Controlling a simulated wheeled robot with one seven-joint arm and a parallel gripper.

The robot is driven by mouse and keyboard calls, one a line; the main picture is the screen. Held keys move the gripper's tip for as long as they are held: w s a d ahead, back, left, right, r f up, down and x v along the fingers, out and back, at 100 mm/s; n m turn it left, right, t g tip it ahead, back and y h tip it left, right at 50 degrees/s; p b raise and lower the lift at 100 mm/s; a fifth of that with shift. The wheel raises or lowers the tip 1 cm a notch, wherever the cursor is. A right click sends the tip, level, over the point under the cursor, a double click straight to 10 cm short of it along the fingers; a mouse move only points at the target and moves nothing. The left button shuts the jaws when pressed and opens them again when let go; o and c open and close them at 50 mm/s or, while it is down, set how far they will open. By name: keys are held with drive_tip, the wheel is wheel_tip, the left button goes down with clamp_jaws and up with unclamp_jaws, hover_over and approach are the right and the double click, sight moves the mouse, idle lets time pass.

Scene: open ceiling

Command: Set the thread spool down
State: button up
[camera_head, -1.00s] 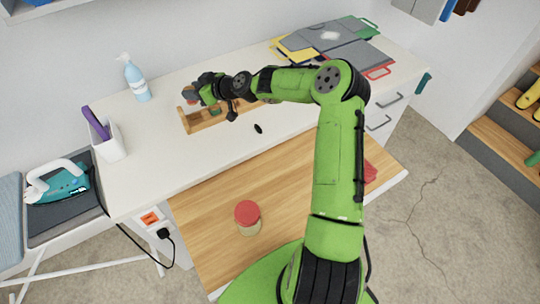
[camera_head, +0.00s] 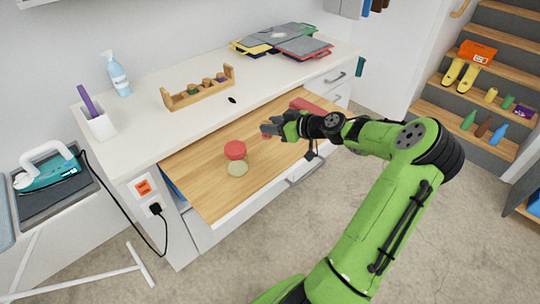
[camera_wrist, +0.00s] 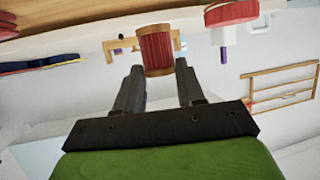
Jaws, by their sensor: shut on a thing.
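A thread spool with dark red thread and wooden ends (camera_wrist: 156,48) is between my gripper's fingertips (camera_wrist: 158,68) in the wrist view. In the head view my gripper (camera_head: 270,129) is shut on it above the wooden pull-out board (camera_head: 205,185); the spool is mostly hidden there. I cannot tell how high it is above the board. A wooden rack (camera_head: 171,101) holding several spools stands on the white counter (camera_head: 150,122), behind and left of my gripper.
A red box-like thing (camera_head: 316,107) is at the board's back right. The board's left part is clear. A small dark oval (camera_head: 232,100) lies on the counter.

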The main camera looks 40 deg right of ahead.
wheel_tip(320, 180, down, 10)
drive_tip(key=shift+w+d+r+b, duration=0.15)
drive_tip(key=shift+r+b, duration=0.05)
drive_tip(key=shift+b, duration=0.55)
drive_tip(key=shift+f, duration=0.15)
drive_tip(key=o, duration=1)
